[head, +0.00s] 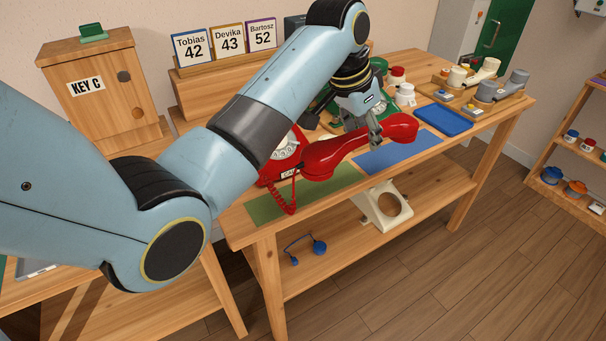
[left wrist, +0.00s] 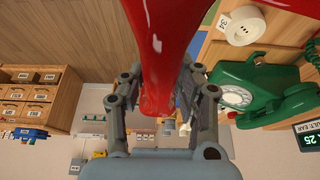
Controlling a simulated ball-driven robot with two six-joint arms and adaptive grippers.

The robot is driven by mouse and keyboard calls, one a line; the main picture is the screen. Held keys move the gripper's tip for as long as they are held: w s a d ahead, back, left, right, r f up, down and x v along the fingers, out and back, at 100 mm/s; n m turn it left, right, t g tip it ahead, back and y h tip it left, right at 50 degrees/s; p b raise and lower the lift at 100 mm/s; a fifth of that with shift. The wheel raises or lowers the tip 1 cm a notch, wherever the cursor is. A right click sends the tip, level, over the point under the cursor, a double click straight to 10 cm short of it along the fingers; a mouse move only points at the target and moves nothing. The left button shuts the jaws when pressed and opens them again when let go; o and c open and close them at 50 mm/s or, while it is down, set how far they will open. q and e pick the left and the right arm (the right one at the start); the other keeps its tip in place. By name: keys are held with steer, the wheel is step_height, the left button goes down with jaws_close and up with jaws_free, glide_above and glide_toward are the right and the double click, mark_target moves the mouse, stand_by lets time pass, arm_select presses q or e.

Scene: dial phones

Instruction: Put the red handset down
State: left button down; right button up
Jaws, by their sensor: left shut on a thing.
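The red handset (head: 345,150) is in my left gripper (head: 372,138), above the table's front part in the head view. The gripper is shut on its middle grip, and the handset lies roughly level, one end over the blue mat (head: 400,152). In the left wrist view the handset (left wrist: 158,60) runs between the two fingers (left wrist: 155,100). The red dial phone (head: 285,150) stands left of the handset, partly hidden behind my left arm. A red coiled cord (head: 286,198) hangs at its front. My right gripper is not in view.
A green mat (head: 310,197) lies at the front of the wooden table. A green dial phone (left wrist: 240,95) stands behind the handset. A blue tray (head: 443,120) and other handsets (head: 500,88) are to the right. Number cards (head: 228,40) stand at the back.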

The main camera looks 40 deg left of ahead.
arm_select(q)
steer(key=s+a+f, duration=0.2)
steer(key=a, duration=0.1)
steer(key=s+a+f, duration=0.3)
steer(key=a+f, duration=0.1)
steer(key=a, duration=0.1)
steer(key=shift+s+a+f+p, duration=0.15)
steer(key=shift+s+a+p, duration=0.15)
steer(key=shift+s+p, duration=0.1)
steer(key=shift+a+f, duration=0.1)
steer(key=shift+f, duration=0.1)
step_height(320, 180, down, 4)
steer(key=shift+r, duration=0.1)
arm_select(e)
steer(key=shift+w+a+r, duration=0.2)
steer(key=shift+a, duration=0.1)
arm_select(q)
steer(key=c, duration=1.4)
jaws_free()
steer(key=shift+s, duration=0.1)
steer(key=o, duration=0.4)
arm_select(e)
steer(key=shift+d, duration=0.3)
arm_select(q)
steer(key=shift+o, duration=0.2)
